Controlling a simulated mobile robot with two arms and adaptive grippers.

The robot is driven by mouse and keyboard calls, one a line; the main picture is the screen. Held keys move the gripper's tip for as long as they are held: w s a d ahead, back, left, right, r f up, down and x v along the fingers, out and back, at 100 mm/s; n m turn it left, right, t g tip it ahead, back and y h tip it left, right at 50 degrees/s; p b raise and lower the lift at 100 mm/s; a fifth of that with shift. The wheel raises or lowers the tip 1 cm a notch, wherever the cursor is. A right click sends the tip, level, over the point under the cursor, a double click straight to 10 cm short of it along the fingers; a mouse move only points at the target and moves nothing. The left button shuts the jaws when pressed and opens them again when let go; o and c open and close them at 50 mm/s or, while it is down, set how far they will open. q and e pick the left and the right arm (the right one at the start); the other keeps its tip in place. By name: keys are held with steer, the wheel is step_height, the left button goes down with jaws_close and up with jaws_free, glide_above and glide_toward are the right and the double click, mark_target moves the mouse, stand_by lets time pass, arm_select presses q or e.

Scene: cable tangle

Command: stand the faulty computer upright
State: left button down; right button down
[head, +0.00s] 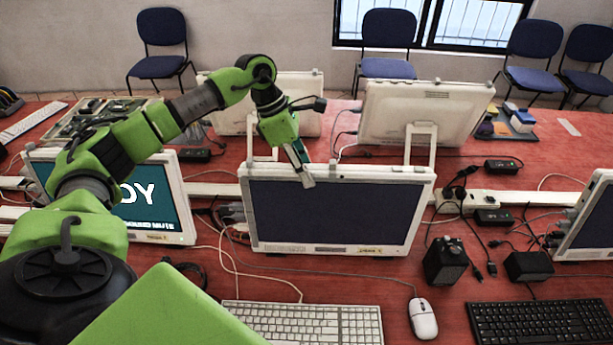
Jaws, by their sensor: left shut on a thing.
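The computer with a dark, blank screen (335,212) is a white all-in-one in the middle of the red table. It stands on its lower edge with the screen facing me, close to upright; I cannot tell its exact tilt. A white handle or stand (434,150) shows above its top edge. My left gripper (304,178) reaches over from the left and is shut on the top edge of this computer, left of its middle. The fingers cover a small part of the frame and screen. My right gripper is not in view.
A computer with a lit teal screen (150,200) stands to the left, partly behind my arm. More white computers stand behind (415,115) and at right (590,220). Loose cables cross the table.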

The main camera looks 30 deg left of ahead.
arm_select(q)
steer(key=shift+s+d+f, duration=0.1)
steer(key=shift+d+f, duration=0.05)
steer(key=shift+f, duration=0.1)
steer(key=c, duration=1.6)
jaws_free()
steer(key=shift+s+r, duration=0.1)
steer(key=shift+s, duration=0.15)
steer(key=shift+w+r, duration=0.15)
steer(key=shift+r, duration=0.05)
steer(key=v, duration=1.1)
steer(key=shift+r, duration=0.4)
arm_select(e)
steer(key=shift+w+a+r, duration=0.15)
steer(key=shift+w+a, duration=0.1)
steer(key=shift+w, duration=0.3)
